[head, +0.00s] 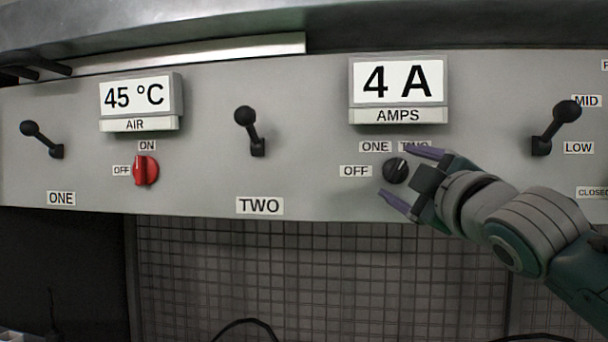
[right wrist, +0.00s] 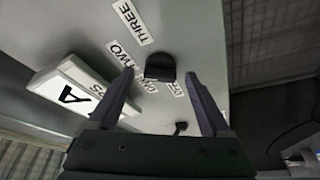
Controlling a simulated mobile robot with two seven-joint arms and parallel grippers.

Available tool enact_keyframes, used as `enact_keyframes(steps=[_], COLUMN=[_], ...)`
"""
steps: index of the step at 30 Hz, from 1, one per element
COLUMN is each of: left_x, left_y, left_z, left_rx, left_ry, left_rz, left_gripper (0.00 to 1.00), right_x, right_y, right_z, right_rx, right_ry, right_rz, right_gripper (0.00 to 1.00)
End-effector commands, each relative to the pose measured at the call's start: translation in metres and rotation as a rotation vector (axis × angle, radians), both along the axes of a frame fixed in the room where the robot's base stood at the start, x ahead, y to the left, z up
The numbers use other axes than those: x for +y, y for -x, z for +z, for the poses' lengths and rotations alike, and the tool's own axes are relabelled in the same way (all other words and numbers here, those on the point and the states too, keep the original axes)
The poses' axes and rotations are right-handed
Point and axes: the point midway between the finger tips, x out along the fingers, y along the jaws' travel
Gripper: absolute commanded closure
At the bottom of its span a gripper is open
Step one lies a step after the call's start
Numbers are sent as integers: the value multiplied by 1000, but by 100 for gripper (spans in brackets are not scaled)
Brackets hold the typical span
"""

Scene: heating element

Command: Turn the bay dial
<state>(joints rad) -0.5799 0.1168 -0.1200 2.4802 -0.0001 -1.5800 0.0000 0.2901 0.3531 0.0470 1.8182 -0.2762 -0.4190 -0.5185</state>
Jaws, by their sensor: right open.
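The bay dial, a small black knob (head: 395,171), is on the grey panel under the AMPS display, with labels OFF, ONE and TWO around it. My right gripper (head: 411,178) is open beside it, coming from the right, one finger above the dial and one below. The upper finger partly covers the TWO label. In the right wrist view the dial (right wrist: 160,67) lies between the two open fingertips (right wrist: 159,76), with a gap to each side; I see no contact. My left gripper is not in view.
The AMPS display (head: 397,82) reads 4 A and juts out above the dial. A red dial (head: 146,170) and the 45 °C display (head: 137,96) are to the left. Black levers stand at left (head: 40,138), middle (head: 250,130) and right (head: 556,127). Mesh (head: 300,270) is below.

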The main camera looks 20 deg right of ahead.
Motion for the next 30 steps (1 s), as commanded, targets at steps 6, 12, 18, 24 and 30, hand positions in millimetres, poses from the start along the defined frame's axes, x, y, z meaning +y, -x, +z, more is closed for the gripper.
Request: enact_keyframes(steps=[6, 12, 18, 24, 30], left_x=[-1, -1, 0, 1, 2], left_y=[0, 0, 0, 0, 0], left_z=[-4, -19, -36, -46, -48], left_rx=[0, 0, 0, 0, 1], left_ry=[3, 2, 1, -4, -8], left_rz=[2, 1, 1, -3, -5], left_gripper=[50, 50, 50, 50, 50], right_x=[1, 7, 14, 18, 20], right_y=[5, 31, 65, 88, 96], right_z=[-3, -11, -18, -20, -19], right_rx=[0, 0, 1, 0, 0], right_ry=[1, 2, 1, 1, 0], right_rz=[1, 1, 1, 1, 0], right_gripper=[18, 18, 18, 18, 18])
